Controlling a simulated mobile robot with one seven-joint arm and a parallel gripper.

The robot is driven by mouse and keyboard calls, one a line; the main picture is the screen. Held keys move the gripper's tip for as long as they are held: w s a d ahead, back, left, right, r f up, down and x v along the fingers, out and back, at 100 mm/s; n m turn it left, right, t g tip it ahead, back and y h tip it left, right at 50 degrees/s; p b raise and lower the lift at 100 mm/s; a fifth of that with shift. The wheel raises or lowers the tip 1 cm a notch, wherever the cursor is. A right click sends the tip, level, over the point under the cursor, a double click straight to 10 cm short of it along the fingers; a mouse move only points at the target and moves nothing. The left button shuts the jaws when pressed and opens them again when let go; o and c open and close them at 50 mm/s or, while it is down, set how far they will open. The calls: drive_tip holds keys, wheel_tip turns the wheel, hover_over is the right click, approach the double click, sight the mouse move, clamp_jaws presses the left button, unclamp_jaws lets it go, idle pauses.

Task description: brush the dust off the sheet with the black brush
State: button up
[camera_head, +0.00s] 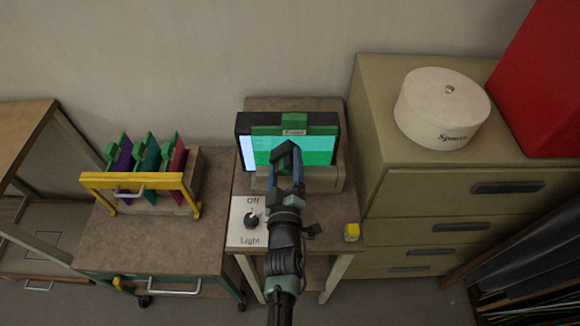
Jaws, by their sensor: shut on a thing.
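A green-tinted sheet (317,152) in a green frame stands upright before a lit panel (246,152) on the middle stand. The frame has a small label on its top edge. My gripper (287,158) is in front of the sheet and covers part of it. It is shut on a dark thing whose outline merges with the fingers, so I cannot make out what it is. No black brush can be clearly told apart. Dust on the sheet is too small to see, and I cannot tell whether the held thing touches the sheet.
A light switch plate (240,232) and a yellow item (352,232) lie near the stand's front edge. A yellow rack (140,179) with coloured sheets stands left.

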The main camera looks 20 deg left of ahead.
sight(270, 162)
drive_tip(key=shift+s+a+f+b, duration=0.15)
drive_tip(key=shift+a+b, duration=0.4)
drive_tip(key=shift+b, duration=0.45)
drive_tip(key=shift+s+a+f+b, duration=0.15)
drive_tip(key=shift+a+b, duration=0.4)
drive_tip(key=shift+b, duration=0.4)
drive_tip(key=a+b, duration=0.1)
drive_tip(key=b, duration=0.2)
drive_tip(key=shift+s+r, duration=0.1)
drive_tip(key=shift+s, duration=0.1)
drive_tip(key=shift+a+r+b, duration=0.1)
drive_tip(key=shift+a+b, duration=0.1)
drive_tip(key=shift+b, duration=0.1)
drive_tip(key=shift+r, duration=0.1)
drive_tip(key=shift+s, duration=0.1)
drive_tip(key=shift+p+v, duration=0.6)
drive_tip(key=shift+v, duration=2.4)
drive_tip(key=shift+d, duration=0.1)
drive_tip(key=v, duration=0.3)
